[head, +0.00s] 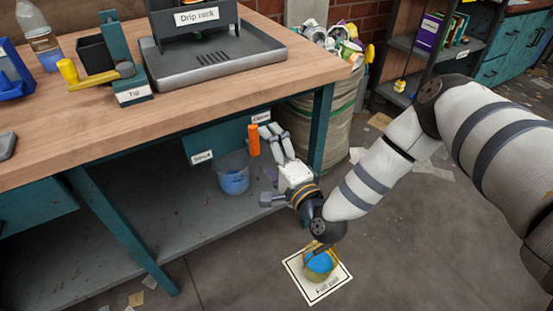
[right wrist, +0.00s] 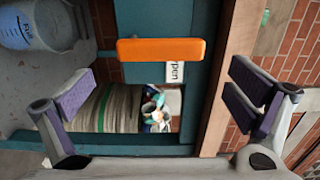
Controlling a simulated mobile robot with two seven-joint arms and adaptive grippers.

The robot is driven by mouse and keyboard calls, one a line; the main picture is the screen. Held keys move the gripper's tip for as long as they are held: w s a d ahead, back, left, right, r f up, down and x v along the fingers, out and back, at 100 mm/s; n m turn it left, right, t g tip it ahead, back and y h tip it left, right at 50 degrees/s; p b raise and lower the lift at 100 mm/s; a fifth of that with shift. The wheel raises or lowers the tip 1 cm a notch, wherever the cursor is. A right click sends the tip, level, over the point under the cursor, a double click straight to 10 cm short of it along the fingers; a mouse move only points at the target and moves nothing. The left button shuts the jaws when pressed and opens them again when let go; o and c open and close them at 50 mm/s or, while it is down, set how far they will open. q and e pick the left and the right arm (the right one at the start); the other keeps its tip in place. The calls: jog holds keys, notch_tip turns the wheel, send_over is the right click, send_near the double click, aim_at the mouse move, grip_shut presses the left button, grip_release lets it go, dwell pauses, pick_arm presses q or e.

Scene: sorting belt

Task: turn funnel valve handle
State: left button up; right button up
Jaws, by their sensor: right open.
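The orange valve handle (head: 254,140) stands about upright on the teal panel under the bench in the head view. Its top end is close to a white label (head: 261,117), and a second label (head: 202,158) is lower left. In the right wrist view the orange handle (right wrist: 160,50) lies crosswise, ahead of and between the fingers. My right gripper (head: 275,133) is just right of the handle under the bench edge; it also shows in the right wrist view (right wrist: 160,92), fingers wide apart and empty. No contact with the handle shows. My left gripper is not in view.
A bucket (head: 234,178) with blue contents stands on the lower shelf below the handle. A bench leg (head: 320,128) and a full sack (head: 340,130) are to the right. The yellow-ended lever (head: 92,80) is on the benchtop.

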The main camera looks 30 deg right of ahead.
jog(key=s, duration=0.7)
jog(key=shift+d, duration=0.15)
jog(key=s+a+f+n+g+y+p, duration=0.1)
jog(key=s+a+f+n+g, duration=0.25)
jog(key=s, duration=0.35)
jog(key=s+a+f+n+g+y+p, duration=0.1)
jog(key=s+a+f+n+g+p, duration=0.15)
jog(key=s+f+n+g, duration=0.35)
jog(key=s+a+f+n+g+y+p, duration=0.1)
jog(key=s+a+n+g, duration=0.15)
jog(key=s, duration=0.45)
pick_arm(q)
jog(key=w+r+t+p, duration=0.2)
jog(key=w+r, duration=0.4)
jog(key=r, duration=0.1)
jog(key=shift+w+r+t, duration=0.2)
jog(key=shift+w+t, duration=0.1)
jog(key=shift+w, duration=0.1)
pick_arm(e)
jog(key=s+d+r+n+g+h, duration=0.1)
jog(key=s+d+g, duration=0.3)
jog(key=s, duration=0.6)
jog(key=s+d+r+n+g+h, duration=0.1)
jog(key=s+d+n+g+h, duration=0.1)
jog(key=s, duration=0.8)
jog(key=d+n+g, duration=0.1)
jog(key=n+g, duration=0.1)
jog(key=shift+s+d+g+h, duration=0.3)
jog(key=shift+s+d, duration=0.1)
